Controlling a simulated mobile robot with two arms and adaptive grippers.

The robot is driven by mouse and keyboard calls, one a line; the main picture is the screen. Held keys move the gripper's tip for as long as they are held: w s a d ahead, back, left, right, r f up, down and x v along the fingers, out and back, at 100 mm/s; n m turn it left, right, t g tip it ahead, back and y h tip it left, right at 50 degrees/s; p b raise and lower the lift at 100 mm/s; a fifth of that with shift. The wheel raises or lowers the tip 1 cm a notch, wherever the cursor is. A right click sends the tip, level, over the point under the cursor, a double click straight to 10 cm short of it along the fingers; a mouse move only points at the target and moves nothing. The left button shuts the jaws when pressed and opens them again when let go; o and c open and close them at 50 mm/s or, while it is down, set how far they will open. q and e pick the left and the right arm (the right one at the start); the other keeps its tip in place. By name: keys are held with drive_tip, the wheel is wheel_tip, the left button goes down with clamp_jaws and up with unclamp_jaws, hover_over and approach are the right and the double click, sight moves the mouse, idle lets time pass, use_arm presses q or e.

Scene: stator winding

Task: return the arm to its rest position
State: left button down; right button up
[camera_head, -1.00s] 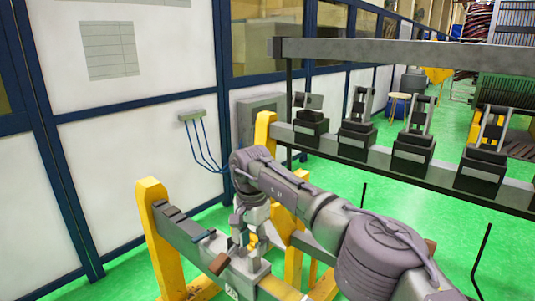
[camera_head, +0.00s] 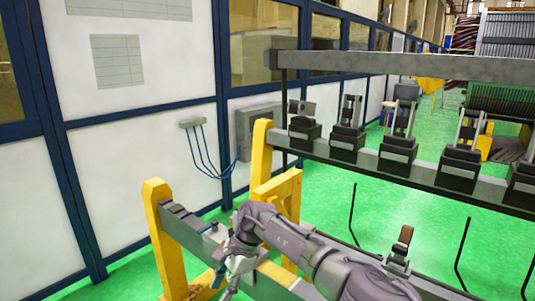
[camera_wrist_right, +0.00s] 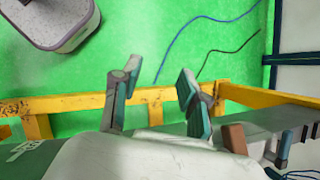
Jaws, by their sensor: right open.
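My right arm comes in from the bottom right in the head view and reaches over the front yellow-posted rail. Its gripper (camera_head: 235,272) is low at the frame's bottom edge, beside the rail, and partly cut off there. In the right wrist view the two fingers (camera_wrist_right: 157,92) stand well apart with nothing between them, green floor showing behind. A pale rounded shape fills the bottom of that view; I cannot tell what it is. My left gripper is in no view.
The grey rail (camera_head: 195,232) stands on yellow posts (camera_head: 163,240). A brown-topped fixture (camera_head: 401,246) stands to the right of my forearm. A rear rail carries several black clamp fixtures (camera_head: 398,150).

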drive_tip(key=s+a+f+m+t+y, duration=0.1)
drive_tip(key=a+f+m+t+y, duration=0.15)
drive_tip(key=f+m+y, duration=0.45)
drive_tip(key=s+a+f+m+t+y, duration=0.1)
drive_tip(key=s+f+m+t+y, duration=0.15)
drive_tip(key=f+m, duration=0.8)
drive_tip(key=s+d+f+m+t+h, duration=0.3)
drive_tip(key=d+f+m, duration=0.4)
drive_tip(key=f+m, duration=0.3)
drive_tip(key=s+d+f+m+t+h, duration=0.35)
drive_tip(key=d+f+m, duration=0.4)
drive_tip(key=m, duration=0.45)
drive_tip(key=s+d+f+m+g+h, duration=0.25)
drive_tip(key=s+d+f+m, duration=0.55)
drive_tip(key=s, duration=0.6)
drive_tip(key=s+d+f+m+g+h, duration=0.2)
drive_tip(key=s+d+f+m+h, duration=0.3)
drive_tip(key=s+d+f, duration=0.65)
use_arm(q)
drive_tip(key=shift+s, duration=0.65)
use_arm(e)
drive_tip(key=s+d+m+g, duration=0.2)
drive_tip(key=s+m, duration=0.1)
drive_tip(key=s, duration=0.5)
drive_tip(key=s+d+m+g, duration=0.2)
drive_tip(key=s+m, duration=0.1)
drive_tip(key=s, duration=0.6)
drive_tip(key=shift+f, duration=0.45)
drive_tip(key=shift+h, duration=0.25)
